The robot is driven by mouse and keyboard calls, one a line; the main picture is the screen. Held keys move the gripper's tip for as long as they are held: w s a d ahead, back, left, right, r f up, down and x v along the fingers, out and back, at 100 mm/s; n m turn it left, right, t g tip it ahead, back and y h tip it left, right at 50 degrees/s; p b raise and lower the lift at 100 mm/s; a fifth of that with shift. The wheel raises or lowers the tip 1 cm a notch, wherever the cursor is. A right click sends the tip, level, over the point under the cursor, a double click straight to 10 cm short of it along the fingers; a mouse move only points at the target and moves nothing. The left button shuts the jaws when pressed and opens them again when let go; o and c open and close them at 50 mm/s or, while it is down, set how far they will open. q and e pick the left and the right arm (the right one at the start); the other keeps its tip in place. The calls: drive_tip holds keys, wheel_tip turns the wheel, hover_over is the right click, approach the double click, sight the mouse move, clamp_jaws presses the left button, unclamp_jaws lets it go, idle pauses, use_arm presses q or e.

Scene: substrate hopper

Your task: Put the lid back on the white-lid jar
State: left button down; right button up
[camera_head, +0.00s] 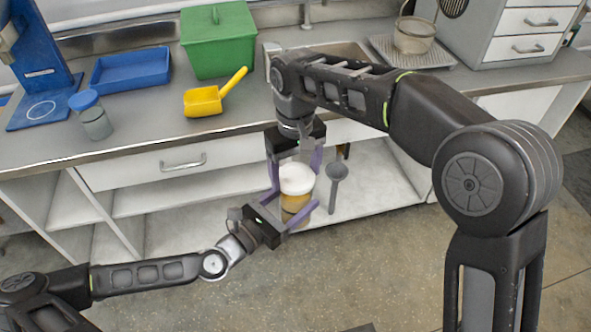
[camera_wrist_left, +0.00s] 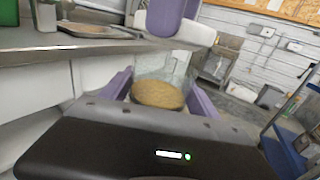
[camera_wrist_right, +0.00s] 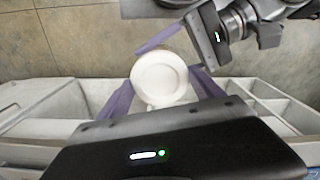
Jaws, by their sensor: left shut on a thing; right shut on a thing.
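The jar (camera_head: 293,207) is clear, with tan granules in its lower part, and appears upright in front of the bench. My left gripper (camera_head: 291,204) is shut around its body, and the jar also shows between the fingers in the left wrist view (camera_wrist_left: 158,94). My right gripper (camera_head: 296,172) points down and is shut on the white lid (camera_head: 296,177), holding it over the jar mouth. The lid looks round and flat in the right wrist view (camera_wrist_right: 160,79). In the left wrist view it is just above the rim; I cannot tell whether they touch.
On the bench are a blue-lidded jar (camera_head: 92,117), yellow scoop (camera_head: 203,102), blue tray (camera_head: 130,70), green bin (camera_head: 218,40) and blue stand (camera_head: 38,70). The bench front (camera_head: 130,185) is close behind the grippers.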

sight(296, 205)
drive_tip(key=shift+f, duration=0.8)
drive_tip(key=shift+f, duration=0.6)
idle(0.4)
